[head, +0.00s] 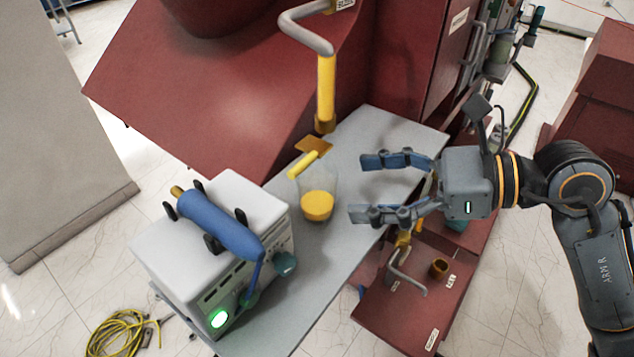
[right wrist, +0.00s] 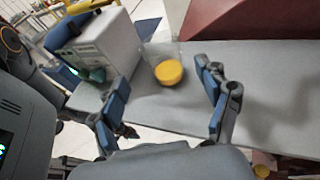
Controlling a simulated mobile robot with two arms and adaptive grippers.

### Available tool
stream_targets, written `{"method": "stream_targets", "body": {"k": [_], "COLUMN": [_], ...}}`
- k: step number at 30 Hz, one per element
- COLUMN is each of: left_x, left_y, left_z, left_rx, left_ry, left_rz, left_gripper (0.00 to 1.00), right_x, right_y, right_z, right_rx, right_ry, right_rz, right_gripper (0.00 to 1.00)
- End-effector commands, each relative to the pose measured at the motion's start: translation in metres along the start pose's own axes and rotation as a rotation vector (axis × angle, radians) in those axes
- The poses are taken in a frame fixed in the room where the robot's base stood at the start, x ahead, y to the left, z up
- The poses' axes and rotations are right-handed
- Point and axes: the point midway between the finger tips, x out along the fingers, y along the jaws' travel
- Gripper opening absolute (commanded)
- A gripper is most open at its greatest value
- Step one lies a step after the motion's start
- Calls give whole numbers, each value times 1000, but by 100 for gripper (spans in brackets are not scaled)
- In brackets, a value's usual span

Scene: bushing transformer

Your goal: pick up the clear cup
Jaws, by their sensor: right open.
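The clear cup (head: 317,188) stands on the grey table (head: 378,145) and has yellow-orange contents in its lower part. A yellow stick-like piece and a small brown plate show at or behind its rim. My right gripper (head: 358,188) is open and empty, to the right of the cup, with its fingers pointing left toward it. In the right wrist view the cup (right wrist: 166,66) appears beyond the fingertips, between the two open fingers (right wrist: 160,92). The cup and fingers look apart. My left gripper is not in view.
A white box device (head: 215,235) with a blue cylinder (head: 220,222) on top stands left of the cup. A yellow vertical pipe (head: 326,90) rises behind the cup. A red machine (head: 200,90) borders the table's back. The table between cup and gripper is clear.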

Motion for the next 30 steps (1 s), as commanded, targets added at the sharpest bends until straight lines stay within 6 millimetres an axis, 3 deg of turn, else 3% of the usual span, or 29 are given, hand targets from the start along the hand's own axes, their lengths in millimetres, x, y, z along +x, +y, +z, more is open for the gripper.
{"method": "stream_targets", "body": {"k": [3,10,18,27,30], "left_x": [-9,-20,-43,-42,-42], "left_y": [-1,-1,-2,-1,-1], "left_z": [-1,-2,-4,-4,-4], "left_rx": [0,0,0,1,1], "left_ry": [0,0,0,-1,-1], "left_rz": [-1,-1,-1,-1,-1], "left_gripper": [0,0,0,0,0], "right_x": [16,32,70,76,76], "right_y": [0,-1,-5,-5,-5], "right_z": [2,6,6,3,3], "right_rx": [3,3,4,1,1], "right_ry": [-3,-3,-3,-1,-1], "right_rz": [2,3,1,0,0], "right_gripper": [76,76,76,76,56]}}
